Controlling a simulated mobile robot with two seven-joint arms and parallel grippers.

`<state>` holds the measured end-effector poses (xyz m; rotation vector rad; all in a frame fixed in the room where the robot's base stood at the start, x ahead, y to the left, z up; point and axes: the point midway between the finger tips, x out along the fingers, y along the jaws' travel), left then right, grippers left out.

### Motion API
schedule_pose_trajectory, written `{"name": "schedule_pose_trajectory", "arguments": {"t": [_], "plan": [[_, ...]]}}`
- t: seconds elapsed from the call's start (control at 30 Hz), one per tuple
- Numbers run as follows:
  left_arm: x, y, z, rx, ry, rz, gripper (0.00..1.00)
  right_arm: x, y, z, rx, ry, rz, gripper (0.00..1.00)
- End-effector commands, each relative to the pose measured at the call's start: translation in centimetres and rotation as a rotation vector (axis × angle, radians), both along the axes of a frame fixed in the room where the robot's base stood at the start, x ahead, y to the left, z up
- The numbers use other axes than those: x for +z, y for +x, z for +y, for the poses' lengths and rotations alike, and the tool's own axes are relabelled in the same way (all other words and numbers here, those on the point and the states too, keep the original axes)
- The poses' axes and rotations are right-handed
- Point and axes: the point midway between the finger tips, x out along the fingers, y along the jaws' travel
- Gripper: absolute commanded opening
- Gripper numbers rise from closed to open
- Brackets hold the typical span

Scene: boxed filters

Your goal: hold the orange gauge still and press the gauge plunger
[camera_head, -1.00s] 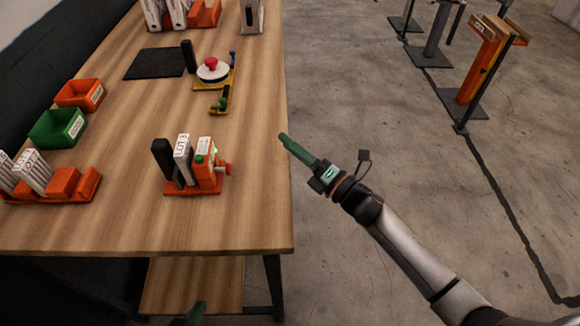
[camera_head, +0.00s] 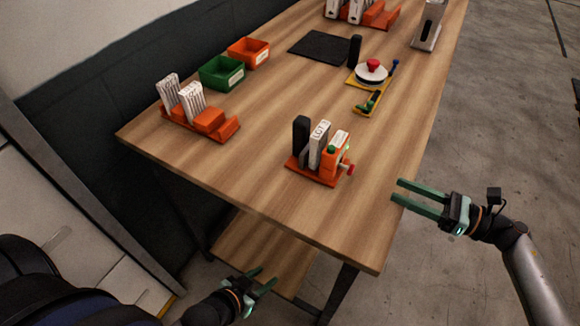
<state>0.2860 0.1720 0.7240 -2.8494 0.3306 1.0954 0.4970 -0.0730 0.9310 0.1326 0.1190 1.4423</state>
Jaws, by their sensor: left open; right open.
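The orange gauge (camera_head: 334,158) stands on an orange base near the front of the wooden table. A white filter box (camera_head: 318,146) and a black upright block (camera_head: 301,133) stand to its left on the same base. The red plunger (camera_head: 348,170) sticks out from the gauge's right side. My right gripper (camera_head: 397,190) is open and empty, at the table's right edge, right of the gauge and apart from it. My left gripper (camera_head: 267,278) is open and empty, low in front of the table and apart from the gauge.
An orange rack with white boxes (camera_head: 191,104) stands at the left. Green (camera_head: 221,74) and orange (camera_head: 248,52) bins, a black mat (camera_head: 318,46) and a round white device with a red knob (camera_head: 371,74) are farther back. Bare table surrounds the gauge. A lower shelf (camera_head: 262,250) lies below.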

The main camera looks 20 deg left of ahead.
Motion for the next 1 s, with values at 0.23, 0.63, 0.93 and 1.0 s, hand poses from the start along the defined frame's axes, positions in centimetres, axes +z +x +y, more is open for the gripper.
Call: {"name": "schedule_pose_trajectory", "arguments": {"t": [0.23,0.63,0.93,1.0], "plan": [[4.1,1.0,4.6,-0.291,0.483,-0.223,0.47,0.0,0.0,0.0,-0.001,0.002,0.002,0.5],[15.5,1.7,5.1,-1.067,1.677,-0.744,0.47,0.0,0.0,0.0,-0.001,0.002,0.002,0.5],[25.8,5.9,1.3,-1.166,2.572,-0.848,0.47,0.0,0.0,0.0,-0.001,0.002,0.002,0.5],[26.8,6.9,1.3,-1.14,2.661,-0.777,0.47,0.0,0.0,0.0,-0.001,0.002,0.002,0.5]]}}
